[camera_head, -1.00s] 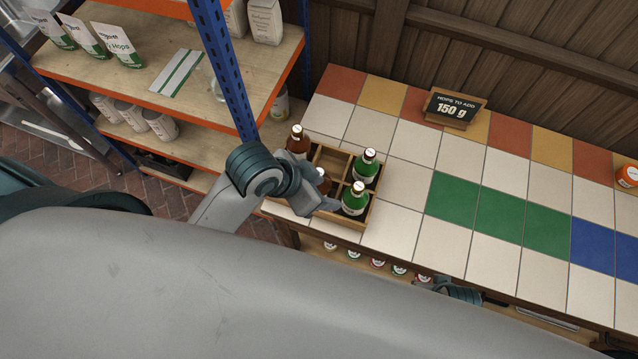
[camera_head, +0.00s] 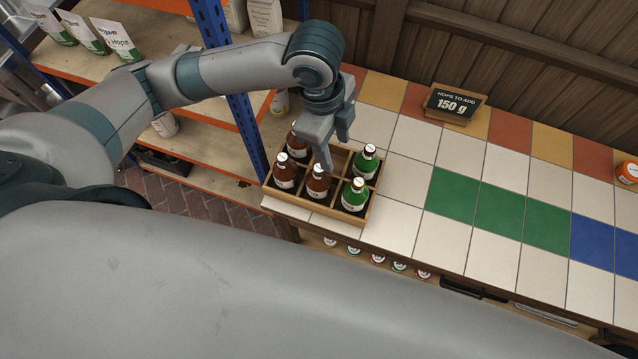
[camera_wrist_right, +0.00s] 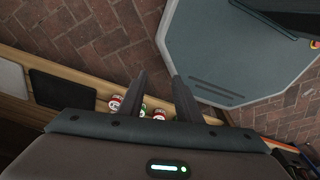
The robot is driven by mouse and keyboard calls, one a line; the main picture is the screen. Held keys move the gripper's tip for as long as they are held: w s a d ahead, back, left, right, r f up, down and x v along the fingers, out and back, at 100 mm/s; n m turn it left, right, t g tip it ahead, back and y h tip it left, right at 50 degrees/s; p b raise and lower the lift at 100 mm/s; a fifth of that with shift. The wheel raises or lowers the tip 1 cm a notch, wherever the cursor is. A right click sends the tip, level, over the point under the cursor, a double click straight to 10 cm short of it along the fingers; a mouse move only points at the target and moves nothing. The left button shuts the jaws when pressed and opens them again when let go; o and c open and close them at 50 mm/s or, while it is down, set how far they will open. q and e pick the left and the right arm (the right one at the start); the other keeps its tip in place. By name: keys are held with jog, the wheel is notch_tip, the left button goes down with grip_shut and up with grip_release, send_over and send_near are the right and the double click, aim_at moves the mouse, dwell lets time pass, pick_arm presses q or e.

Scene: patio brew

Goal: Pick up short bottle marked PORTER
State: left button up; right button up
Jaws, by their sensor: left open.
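A wooden divided crate (camera_head: 312,209) stands at the left end of the tiled counter. It holds three brown bottles, one at the back left (camera_head: 297,143), one at the front left (camera_head: 285,174) and one at the front middle (camera_head: 318,184), and two green bottles, at the right back (camera_head: 364,164) and right front (camera_head: 355,195). Their labels are too small to read, so I cannot tell which is PORTER. My left gripper (camera_head: 335,153) is open and points down over the crate's back middle, partly hiding the back-left bottle. My right gripper (camera_wrist_right: 160,80) is open and empty in the right wrist view.
A blue-and-orange shelf rack (camera_head: 243,135) stands close left of the crate. A sign reading 150 g (camera_head: 454,103) is at the counter's back. Several capped containers (camera_head: 377,259) sit below the counter's front edge.

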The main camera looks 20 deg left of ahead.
pick_arm(q)
jog(key=shift+m+y, duration=0.5)
jog(key=shift+y, duration=0.4)
jog(key=a, duration=0.1)
jog(key=a+r, duration=0.1)
jog(key=w+a+r, duration=0.1)
jog(key=a, duration=0.1)
pick_arm(e)
jog(key=s, duration=0.1)
jog(key=s+f, duration=0.1)
jog(key=s, duration=0.1)
jog(key=s+d+f, duration=0.1)
jog(key=s, duration=0.1)
jog(key=shift+f, duration=0.1)
pick_arm(q)
jog(key=shift+f, duration=0.2)
notch_tip(320, 180, down, 7)
notch_tip(320, 180, down, 4)
jog(key=b, duration=0.4)
jog(key=shift+f+b, duration=0.5)
jog(key=shift+b, duration=0.15)
pick_arm(e)
jog(key=shift+f, duration=2.65)
